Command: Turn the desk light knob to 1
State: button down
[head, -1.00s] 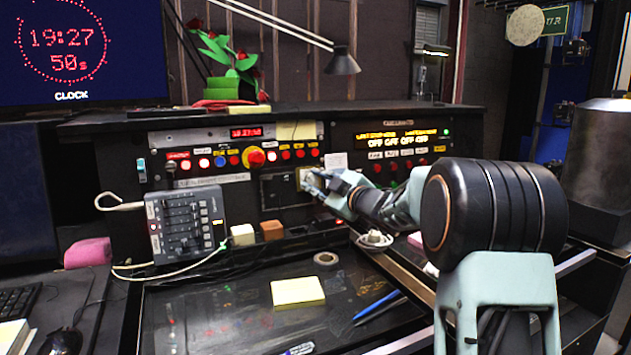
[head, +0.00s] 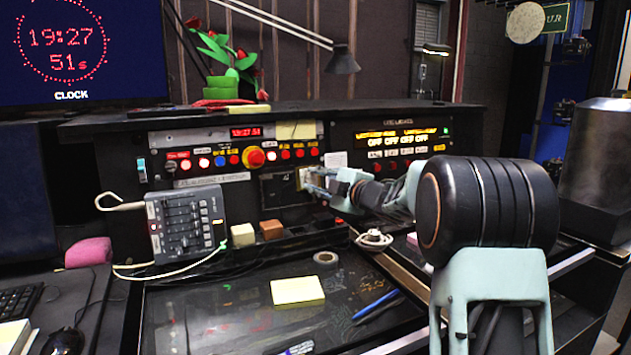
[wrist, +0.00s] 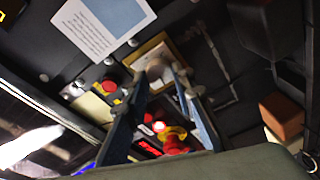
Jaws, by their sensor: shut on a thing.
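The desk light knob (wrist: 156,71) shows in the wrist view as a pale round shape on a small plate with a yellowish frame (wrist: 146,50). In the head view the plate (head: 301,178) sits on the dark console front, below the button row, and my gripper hides the knob. My gripper (head: 312,181) reaches it from the right. In the wrist view my gripper (wrist: 162,77) has its two fingers on either side of the knob, shut on it. The knob's pointer and markings are too small or blurred to read.
Red, white and blue buttons (head: 220,161) and a larger red-yellow button (head: 253,157) lie up and left of the gripper. A slider box (head: 187,226) leans at the left. Small white (head: 243,235) and brown (head: 271,229) blocks sit below on the ledge.

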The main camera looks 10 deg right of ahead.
jog(key=c, duration=1.6)
grip_release()
jog(key=v, duration=1.2)
